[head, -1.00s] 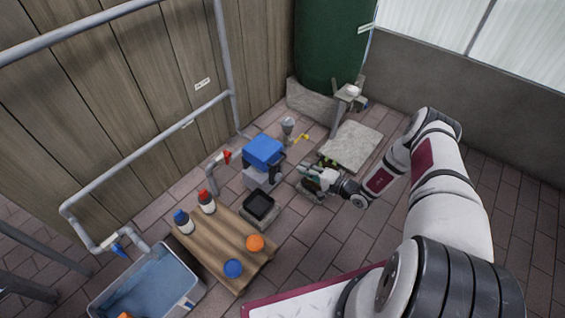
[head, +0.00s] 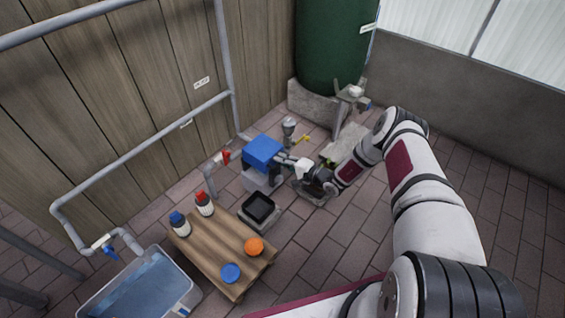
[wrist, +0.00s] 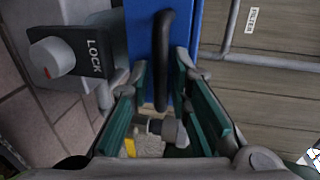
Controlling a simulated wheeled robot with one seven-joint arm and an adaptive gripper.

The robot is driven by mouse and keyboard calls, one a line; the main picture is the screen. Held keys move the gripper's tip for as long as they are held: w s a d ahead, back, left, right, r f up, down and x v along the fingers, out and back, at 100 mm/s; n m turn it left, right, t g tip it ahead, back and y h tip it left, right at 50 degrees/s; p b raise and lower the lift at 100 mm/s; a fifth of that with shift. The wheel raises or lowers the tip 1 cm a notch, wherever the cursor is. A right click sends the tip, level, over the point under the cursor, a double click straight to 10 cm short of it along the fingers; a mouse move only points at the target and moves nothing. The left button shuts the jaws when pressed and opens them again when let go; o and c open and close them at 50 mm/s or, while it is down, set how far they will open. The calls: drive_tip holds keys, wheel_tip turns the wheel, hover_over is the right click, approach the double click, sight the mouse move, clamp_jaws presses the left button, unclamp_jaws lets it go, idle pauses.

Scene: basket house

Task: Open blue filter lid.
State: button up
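The blue filter lid (head: 262,150) sits on a grey box in the head view. In the wrist view the blue lid (wrist: 138,35) carries a long black handle (wrist: 164,45). My gripper (head: 284,163) is at the right side of the filter. In the wrist view my gripper (wrist: 160,85) is open, with one green-padded finger on each side of the handle's near end. I see a gap on both sides and cannot tell whether either finger touches it. A dark box marked LOCK (wrist: 85,55), with a white and red knob (wrist: 52,58), is left of the lid.
A water tub (head: 150,285) is at lower left. Pipes run along the wooden wall; a green tank (head: 330,50) stands behind.

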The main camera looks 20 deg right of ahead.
clamp_jaws()
drive_tip(key=shift+r, duration=0.1)
